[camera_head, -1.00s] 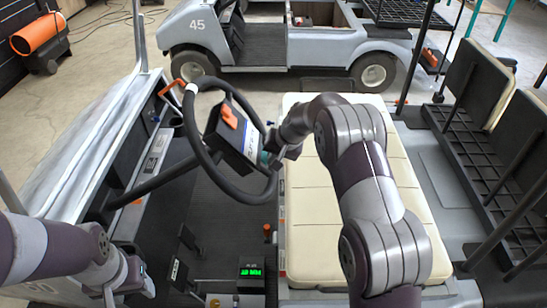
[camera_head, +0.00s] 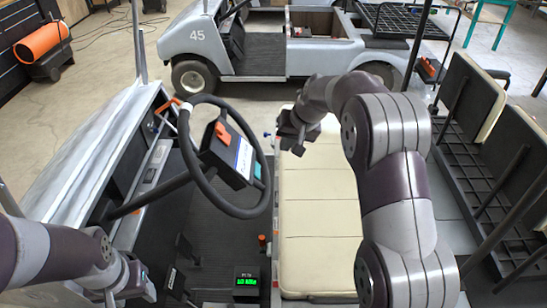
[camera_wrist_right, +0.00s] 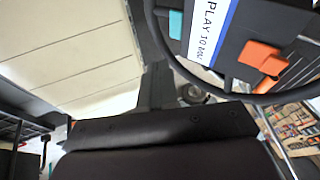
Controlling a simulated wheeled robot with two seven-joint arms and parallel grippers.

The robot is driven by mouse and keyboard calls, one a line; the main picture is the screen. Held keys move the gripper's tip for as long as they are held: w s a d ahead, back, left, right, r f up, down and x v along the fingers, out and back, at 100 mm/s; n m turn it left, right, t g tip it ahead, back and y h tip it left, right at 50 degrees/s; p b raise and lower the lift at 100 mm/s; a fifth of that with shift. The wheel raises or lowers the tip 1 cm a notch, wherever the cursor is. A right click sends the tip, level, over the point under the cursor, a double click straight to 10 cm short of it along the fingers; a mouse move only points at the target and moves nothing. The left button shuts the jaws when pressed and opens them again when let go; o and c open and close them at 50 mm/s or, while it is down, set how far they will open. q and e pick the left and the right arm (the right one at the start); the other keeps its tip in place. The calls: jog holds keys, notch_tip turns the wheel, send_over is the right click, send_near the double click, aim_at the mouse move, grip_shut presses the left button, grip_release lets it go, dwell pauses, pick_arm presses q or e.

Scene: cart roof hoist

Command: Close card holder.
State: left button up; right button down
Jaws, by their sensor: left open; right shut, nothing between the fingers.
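The card holder (camera_head: 219,159) is a dark box at the steering wheel's hub, with an orange piece (camera_head: 222,132), a white card with a blue edge (camera_head: 243,157) and a teal tab (camera_head: 257,170). It also shows at the top right of the right wrist view (camera_wrist_right: 231,55), where the card's printed text is partly cut off. I cannot tell whether the holder is fully closed. My right gripper (camera_head: 297,143) is shut and empty, right of the wheel, above the cream seat and apart from the holder. My left gripper (camera_head: 140,284) is open at the lower left, far from the holder.
The black steering wheel (camera_head: 187,150) rings the holder. The cream seat (camera_head: 318,215) lies right of it. A small box with a green display (camera_head: 246,281) stands at the bottom. Another cart marked 45 (camera_head: 270,55) is behind. Space between my right gripper and the wheel is clear.

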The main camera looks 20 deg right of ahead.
jog(key=p+x, duration=0.1)
jog(key=x, duration=0.3)
jog(key=a+p+x, duration=0.1)
jog(key=x, duration=0.4)
jog(key=a+p+x, duration=0.1)
jog(key=x, duration=0.3)
jog(key=shift+s+a+p, duration=0.1)
jog(key=shift+a+p, duration=0.15)
jog(key=shift+p, duration=0.05)
